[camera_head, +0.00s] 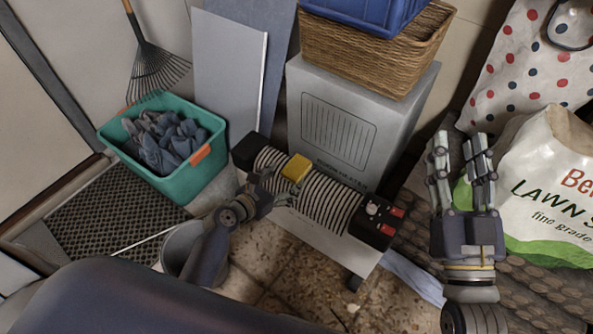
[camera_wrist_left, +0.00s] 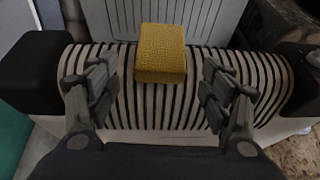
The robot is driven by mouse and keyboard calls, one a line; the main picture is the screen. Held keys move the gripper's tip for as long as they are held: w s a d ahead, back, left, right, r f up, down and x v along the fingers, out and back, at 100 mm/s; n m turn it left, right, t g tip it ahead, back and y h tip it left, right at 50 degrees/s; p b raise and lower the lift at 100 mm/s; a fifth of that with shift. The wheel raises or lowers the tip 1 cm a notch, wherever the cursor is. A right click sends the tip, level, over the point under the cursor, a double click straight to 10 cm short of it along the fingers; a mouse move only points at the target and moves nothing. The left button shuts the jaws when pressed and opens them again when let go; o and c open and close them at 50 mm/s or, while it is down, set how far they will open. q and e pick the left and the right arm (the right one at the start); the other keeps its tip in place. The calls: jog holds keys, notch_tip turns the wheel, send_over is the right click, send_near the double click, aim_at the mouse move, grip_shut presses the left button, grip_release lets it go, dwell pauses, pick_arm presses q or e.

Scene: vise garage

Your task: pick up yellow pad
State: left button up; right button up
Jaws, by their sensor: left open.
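The yellow pad (camera_head: 296,168) is a small block lying on top of the ribbed heater-like unit (camera_head: 325,196). In the left wrist view the pad (camera_wrist_left: 161,53) sits between and just beyond my left gripper's fingers (camera_wrist_left: 160,90), with a gap on each side. The fingers are open and not touching it. In the head view my left gripper (camera_head: 274,188) reaches in from the left, close to the pad. My right gripper (camera_head: 462,165) is raised at the right, open and empty, far from the pad.
A lawn seed bag (camera_head: 550,180) is at right. The ribbed unit has red switches (camera_head: 390,221).

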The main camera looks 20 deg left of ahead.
pick_arm(q)
jog(key=shift+x, duration=0.9)
jog(key=c, duration=1)
pick_arm(e)
jog(key=r, duration=0.1)
jog(key=s+r+t, duration=0.1)
jog(key=r, duration=0.1)
jog(key=shift+s+r+t+y, duration=0.1)
jog(key=shift+s+t+y, duration=0.15)
jog(key=shift+t+y, duration=0.15)
pick_arm(q)
jog(key=shift+o, duration=0.2)
